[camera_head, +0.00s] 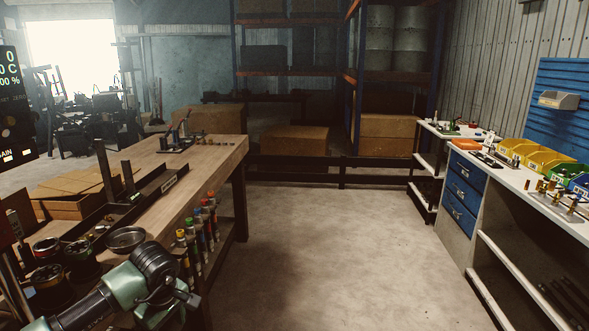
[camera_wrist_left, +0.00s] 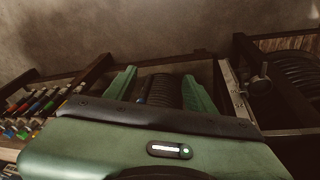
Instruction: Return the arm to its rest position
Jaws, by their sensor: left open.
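My left arm (camera_head: 120,287), green and dark grey, comes in at the lower left of the head view, in front of the wooden workbench. Its fingers cannot be made out there. In the left wrist view my left gripper (camera_wrist_left: 160,88) shows two green fingers spread apart. Nothing is held between them. A dark ribbed coil shows beyond the gap, behind the fingers. My right arm and gripper are not in view.
The wooden workbench (camera_head: 205,150) stands close on the left, with colour-capped tubes (camera_head: 197,232) along its side and a metal bowl (camera_head: 126,239) near the arm. A white-topped bench (camera_head: 505,175) with bins stands right. The floor (camera_head: 330,240) between is clear.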

